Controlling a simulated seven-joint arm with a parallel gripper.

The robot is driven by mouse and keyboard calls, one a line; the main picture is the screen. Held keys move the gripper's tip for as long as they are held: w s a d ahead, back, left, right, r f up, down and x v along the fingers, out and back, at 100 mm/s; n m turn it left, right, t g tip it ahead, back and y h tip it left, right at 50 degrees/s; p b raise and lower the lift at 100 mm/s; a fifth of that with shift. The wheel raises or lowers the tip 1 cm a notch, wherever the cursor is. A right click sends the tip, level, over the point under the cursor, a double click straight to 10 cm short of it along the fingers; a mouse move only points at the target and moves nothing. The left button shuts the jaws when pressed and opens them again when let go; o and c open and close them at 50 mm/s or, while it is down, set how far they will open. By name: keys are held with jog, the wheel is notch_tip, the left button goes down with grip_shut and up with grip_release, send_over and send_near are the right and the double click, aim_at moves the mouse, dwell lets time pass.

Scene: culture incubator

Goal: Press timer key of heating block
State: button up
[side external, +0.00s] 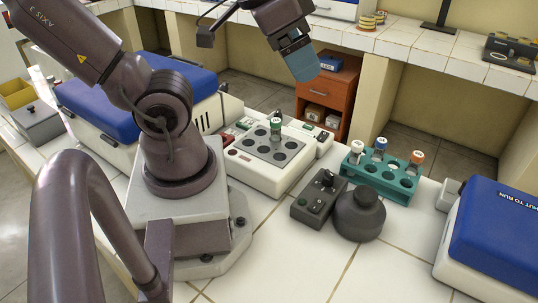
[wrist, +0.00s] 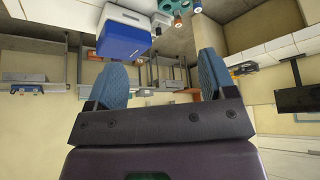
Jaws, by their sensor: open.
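The heating block (side external: 268,172) is a white box with a grey top plate of round wells, standing on the tiled bench right of my arm's base. A green-capped tube (side external: 276,126) stands upright in one well. A small red display or mark shows on the block's near left face; I cannot make out which part is the timer key. My gripper (side external: 302,65), with blue fingers, is high above and behind the block, touching nothing. In the wrist view my gripper (wrist: 166,80) has its two fingers wide apart with nothing between them. The heating block is not recognisable there.
A teal rack (side external: 400,185) with several capped tubes stands right of the block. A dark control box (side external: 318,195) and a dark round device (side external: 360,213) stand before it. Blue-lidded machines flank the bench: one left (side external: 140,97), one right (side external: 498,240). The front middle tiles are clear.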

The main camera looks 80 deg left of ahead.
dwell(0.3)
grip_shut()
dwell(1.6)
